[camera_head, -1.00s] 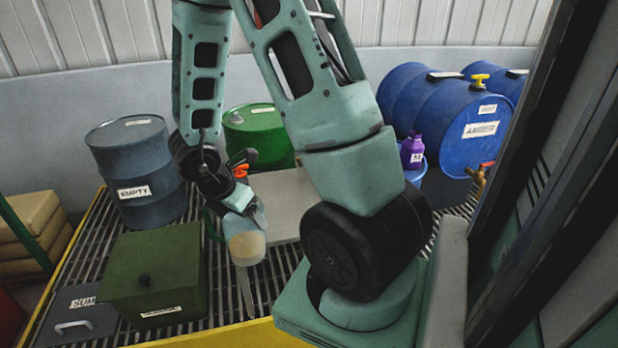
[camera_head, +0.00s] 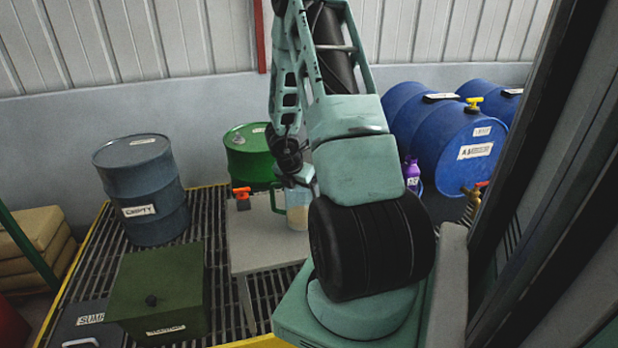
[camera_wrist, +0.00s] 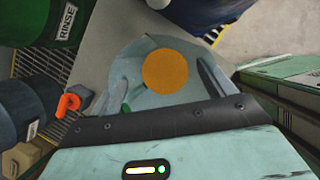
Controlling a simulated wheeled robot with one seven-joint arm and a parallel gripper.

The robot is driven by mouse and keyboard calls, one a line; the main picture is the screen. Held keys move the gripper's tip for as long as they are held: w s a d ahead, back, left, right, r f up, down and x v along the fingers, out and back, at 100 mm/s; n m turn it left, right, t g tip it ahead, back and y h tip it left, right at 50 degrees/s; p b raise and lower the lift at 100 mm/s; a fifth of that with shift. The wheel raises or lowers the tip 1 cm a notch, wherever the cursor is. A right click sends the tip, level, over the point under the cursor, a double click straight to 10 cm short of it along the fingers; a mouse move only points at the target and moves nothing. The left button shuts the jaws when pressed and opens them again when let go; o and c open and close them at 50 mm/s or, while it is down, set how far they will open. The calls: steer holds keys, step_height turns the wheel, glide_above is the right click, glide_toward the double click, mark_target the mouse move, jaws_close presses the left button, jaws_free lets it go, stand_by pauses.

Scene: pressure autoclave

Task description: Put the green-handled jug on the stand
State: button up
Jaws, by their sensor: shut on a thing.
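The jug (camera_head: 298,217) is clear with pale amber liquid inside. Its green handle (camera_head: 276,200) points left. My gripper (camera_head: 294,182) is shut on the jug near its top and holds it upright over the grey stand (camera_head: 262,256). I cannot tell whether the jug's base touches the stand's top. In the wrist view the jug (camera_wrist: 145,50) is seen from above, with a round orange surface inside, between my two fingers (camera_wrist: 165,88). My arm hides the right part of the stand in the head view.
A green drum (camera_head: 250,160) stands behind the stand; a grey-blue drum (camera_head: 140,190) and a dark green box (camera_head: 160,295) are to the left. A small orange-handled fitting (camera_head: 241,195) shows at the stand's back left. Blue barrels (camera_head: 450,130) lie at right. The stand's left part is clear.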

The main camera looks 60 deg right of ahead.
steer(key=d, duration=0.1)
steer(key=d+f+p, duration=0.1)
steer(key=d, duration=0.3)
steer(key=shift+s+f, duration=0.2)
steer(key=shift+f, duration=0.15)
steer(key=shift+f, duration=0.15)
steer(key=o, duration=1.4)
steer(key=shift+o, duration=0.2)
steer(key=shift+r, duration=0.2)
